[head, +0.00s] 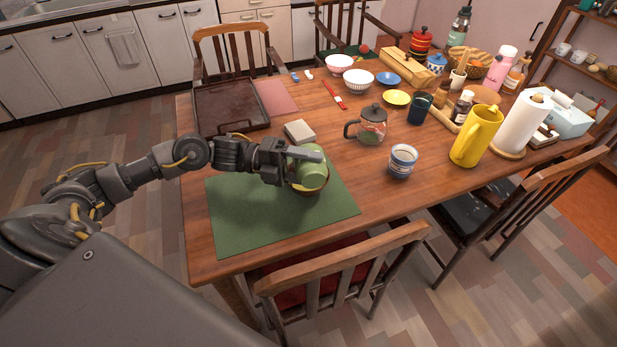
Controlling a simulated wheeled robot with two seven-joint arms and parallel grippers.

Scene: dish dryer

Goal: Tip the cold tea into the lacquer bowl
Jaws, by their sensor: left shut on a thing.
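My left gripper (296,155) is shut on a green cup (313,177) above the green placemat (245,215). The cup looks tilted, its lighter round end facing the near side of the table. Just under it a dark bowl rim (306,192) shows, probably the lacquer bowl, mostly hidden by the cup and gripper. I cannot see any tea or whether it is flowing. My right gripper is not in view.
A dark tray (230,108) lies at the back left. A yellow pitcher (477,136) stands to the right. The placemat's left part is clear.

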